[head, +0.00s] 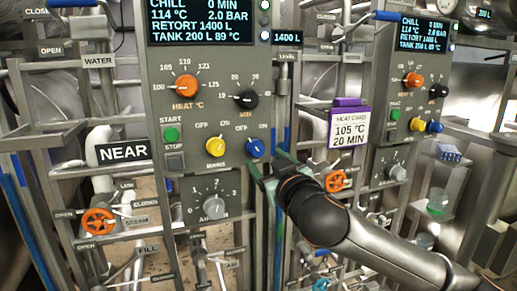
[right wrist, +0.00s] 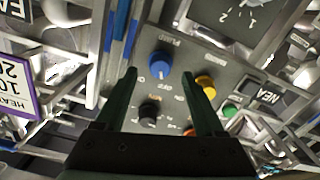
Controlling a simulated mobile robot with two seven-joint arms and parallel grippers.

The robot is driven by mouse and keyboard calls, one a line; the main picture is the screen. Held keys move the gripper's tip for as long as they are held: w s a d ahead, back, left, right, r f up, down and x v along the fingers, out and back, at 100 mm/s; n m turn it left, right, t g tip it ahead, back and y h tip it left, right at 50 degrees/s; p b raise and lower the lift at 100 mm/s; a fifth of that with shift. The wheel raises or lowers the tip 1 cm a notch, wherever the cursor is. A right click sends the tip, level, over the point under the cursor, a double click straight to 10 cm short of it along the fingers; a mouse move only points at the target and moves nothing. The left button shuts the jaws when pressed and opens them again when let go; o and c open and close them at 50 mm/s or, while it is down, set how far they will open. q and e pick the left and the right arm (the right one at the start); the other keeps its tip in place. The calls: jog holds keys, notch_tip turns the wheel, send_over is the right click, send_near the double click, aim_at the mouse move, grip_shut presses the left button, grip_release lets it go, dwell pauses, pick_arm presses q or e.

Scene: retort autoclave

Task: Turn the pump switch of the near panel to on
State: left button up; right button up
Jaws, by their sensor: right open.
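The near panel (head: 220,95) stands left of the middle in the head view, beside its NEAR sign (head: 124,152). Its blue pump switch (head: 255,148) is at the lower right, under small OFF and ON labels. Its white mark seems to point up and left, toward OFF, but is small. My right gripper (head: 264,162) is open just at the switch's lower right. In the right wrist view the blue pump switch (right wrist: 160,63) shows between and beyond the two fingertips (right wrist: 159,75), with no visible contact. My left gripper is not in view.
A yellow mains knob (head: 215,147) is left of the pump switch. A black timer dial (head: 246,100) and orange heat dial (head: 186,87) are above. A purple-topped heat card (head: 348,125) and a second panel (head: 405,100) are right.

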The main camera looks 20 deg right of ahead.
aim_at(259, 153)
jog(key=shift+w+a+p, duration=0.15)
jog(key=shift+w+p, duration=0.35)
jog(key=shift+w, duration=2.2)
grip_shut()
